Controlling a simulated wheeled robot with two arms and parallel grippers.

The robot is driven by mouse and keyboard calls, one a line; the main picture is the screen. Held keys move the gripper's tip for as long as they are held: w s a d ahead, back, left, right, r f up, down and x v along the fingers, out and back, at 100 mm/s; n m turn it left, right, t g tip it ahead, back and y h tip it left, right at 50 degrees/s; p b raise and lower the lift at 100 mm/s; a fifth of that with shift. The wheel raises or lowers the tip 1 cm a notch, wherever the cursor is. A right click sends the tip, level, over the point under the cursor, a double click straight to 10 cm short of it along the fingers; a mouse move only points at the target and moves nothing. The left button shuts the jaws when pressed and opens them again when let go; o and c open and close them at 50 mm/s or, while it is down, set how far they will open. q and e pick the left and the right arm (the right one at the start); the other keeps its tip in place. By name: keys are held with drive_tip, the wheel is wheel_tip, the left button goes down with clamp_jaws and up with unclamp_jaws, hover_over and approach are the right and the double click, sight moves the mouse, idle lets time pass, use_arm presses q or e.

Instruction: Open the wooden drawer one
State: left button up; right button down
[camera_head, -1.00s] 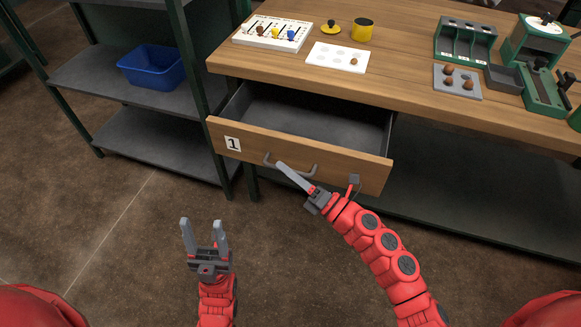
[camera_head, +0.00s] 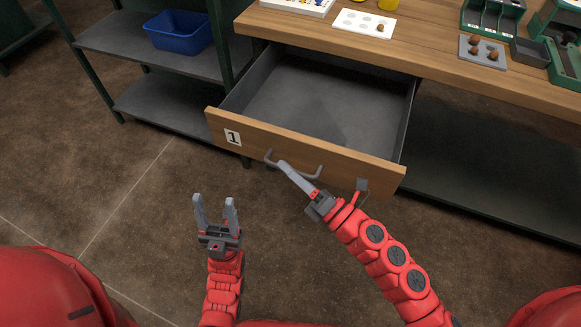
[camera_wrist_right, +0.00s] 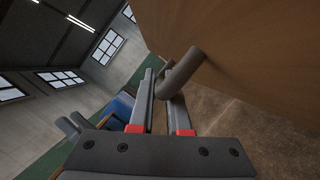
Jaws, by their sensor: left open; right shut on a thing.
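The wooden drawer (camera_head: 300,146) carries a white label with the number 1 and stands pulled well out from under the workbench. Its grey inside (camera_head: 325,100) is empty. A grey bar handle (camera_head: 311,172) is on its front. My right gripper (camera_head: 291,172) is shut on the handle; in the right wrist view its fingers (camera_wrist_right: 160,100) close around the grey handle bar (camera_wrist_right: 181,72) beside the wooden front. My left gripper (camera_head: 216,212) is open and empty, over the floor in front of the drawer's left end.
The wooden workbench (camera_head: 450,65) holds a white card (camera_head: 364,23), a grey plate with brown pieces (camera_head: 482,51) and green fixtures (camera_head: 490,15). A shelf (camera_head: 110,36) with a blue bin (camera_head: 179,32) stands at left. The floor before the drawer is clear.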

drive_tip(key=c, duration=0.9)
unclamp_jaws()
drive_tip(key=shift+s+d+f, duration=0.1)
drive_tip(key=shift+s+d, duration=0.1)
drive_tip(key=shift+d, duration=0.25)
drive_tip(key=p+v, duration=0.2)
drive_tip(key=v, duration=1.4)
drive_tip(key=shift+s+d+f+p, duration=0.15)
drive_tip(key=shift+s+p, duration=0.1)
drive_tip(key=shift+p, duration=0.15)
